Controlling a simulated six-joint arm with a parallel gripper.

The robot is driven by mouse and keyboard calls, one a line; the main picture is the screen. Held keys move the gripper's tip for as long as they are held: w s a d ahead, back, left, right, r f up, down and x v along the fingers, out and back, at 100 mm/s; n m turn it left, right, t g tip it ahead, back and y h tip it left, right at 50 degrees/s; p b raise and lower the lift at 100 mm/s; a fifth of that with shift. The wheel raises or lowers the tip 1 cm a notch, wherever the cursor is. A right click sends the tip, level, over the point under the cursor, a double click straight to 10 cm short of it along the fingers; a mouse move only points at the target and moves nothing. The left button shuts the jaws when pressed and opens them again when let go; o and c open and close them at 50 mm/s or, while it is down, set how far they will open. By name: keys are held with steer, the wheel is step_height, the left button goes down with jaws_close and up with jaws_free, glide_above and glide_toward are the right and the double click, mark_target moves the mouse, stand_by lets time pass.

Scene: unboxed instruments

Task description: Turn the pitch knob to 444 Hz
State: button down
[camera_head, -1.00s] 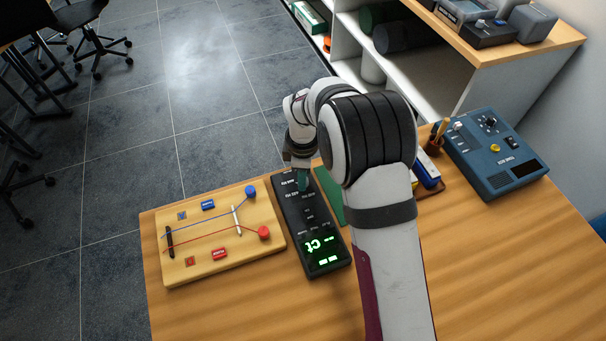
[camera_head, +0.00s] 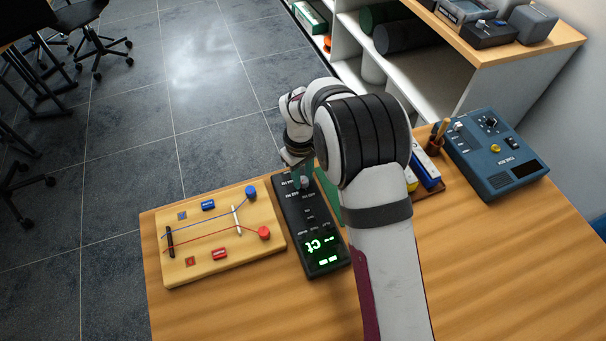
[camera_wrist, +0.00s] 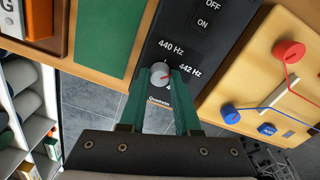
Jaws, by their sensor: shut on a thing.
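The black tuner (camera_head: 325,245) lies on the table with its lit green display at the near end. Its small grey pitch knob (camera_wrist: 160,74) shows in the wrist view near the tuner's far end. A further label beginning with 4 is mostly hidden by a finger. My gripper (camera_wrist: 162,79) has green fingers closed around the knob, one on each side. In the head view my gripper (camera_head: 302,178) is over the tuner's far end.
A wooden string board (camera_head: 205,255) with red and blue knobs lies close to the tuner's left. A green mat (camera_head: 329,197) is to its right. A blue instrument box (camera_head: 497,155) stands at the table's right. Bare table lies in front.

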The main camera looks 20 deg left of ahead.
steer(key=m, duration=1.4)
steer(key=shift+m, duration=0.3)
stand_by(0.4)
steer(key=c, duration=0.6)
jaws_free()
steer(key=r, duration=1.5)
steer(key=shift+w+a+r, duration=0.1)
steer(key=shift+a+r, duration=0.2)
steer(key=shift+r, duration=0.1)
